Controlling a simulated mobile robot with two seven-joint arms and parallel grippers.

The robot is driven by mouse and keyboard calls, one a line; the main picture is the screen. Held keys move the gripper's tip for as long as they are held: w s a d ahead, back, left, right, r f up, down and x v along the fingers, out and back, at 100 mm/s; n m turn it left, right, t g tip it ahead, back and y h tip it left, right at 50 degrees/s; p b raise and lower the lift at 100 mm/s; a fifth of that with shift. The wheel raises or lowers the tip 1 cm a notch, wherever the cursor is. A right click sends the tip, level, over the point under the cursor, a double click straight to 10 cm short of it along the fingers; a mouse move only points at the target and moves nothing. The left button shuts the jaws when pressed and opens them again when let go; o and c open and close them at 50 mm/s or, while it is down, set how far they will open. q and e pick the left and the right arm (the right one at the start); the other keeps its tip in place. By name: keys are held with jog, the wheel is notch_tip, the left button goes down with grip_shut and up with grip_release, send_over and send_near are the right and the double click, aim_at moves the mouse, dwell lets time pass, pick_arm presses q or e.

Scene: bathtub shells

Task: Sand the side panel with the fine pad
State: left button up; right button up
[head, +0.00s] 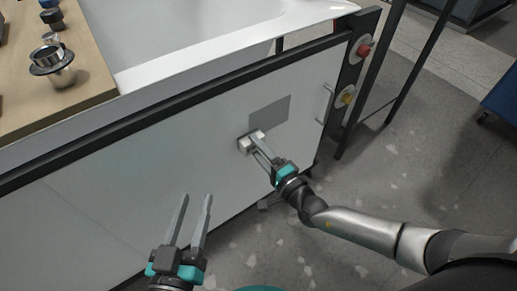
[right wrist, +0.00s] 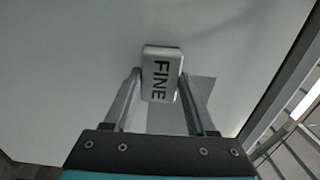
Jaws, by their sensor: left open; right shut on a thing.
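The white side panel (head: 215,155) runs along the tub's front below a dark rail. A grey rectangular patch (head: 269,112) shows on it. My right gripper (head: 256,145) is shut on the fine pad (head: 246,146), a small white block lettered "FINE". In the right wrist view the fine pad (right wrist: 161,74) sits between the fingertips, at or very near the panel; I cannot tell if it touches. In the head view the pad is just below and left of the grey patch. My left gripper (head: 197,200) is open and empty in front of the panel, lower left.
A wooden board (head: 75,100) with a metal cup (head: 52,66) and dark fittings lies at the upper left. Red (head: 364,50) and yellow (head: 347,98) buttons sit on a dark post at right. A handle (head: 325,104) stands off the panel's right end. The speckled floor is mostly clear.

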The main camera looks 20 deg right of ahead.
jog(key=shift+d, duration=0.1)
jog(key=shift+w+a+r+p, duration=0.15)
jog(key=shift+a+p, duration=0.3)
jog(key=shift+p, duration=0.15)
dwell(0.8)
jog(key=shift+s+d+p, duration=0.2)
jog(key=shift+s+p, duration=0.1)
jog(key=shift+s, duration=0.35)
jog(key=shift+d+p+v, duration=0.1)
jog(key=shift+p+v, duration=0.2)
jog(key=shift+v, duration=0.9)
jog(key=shift+d+p+v, duration=0.15)
jog(key=shift+p+v, duration=0.1)
jog(key=shift+v, duration=0.95)
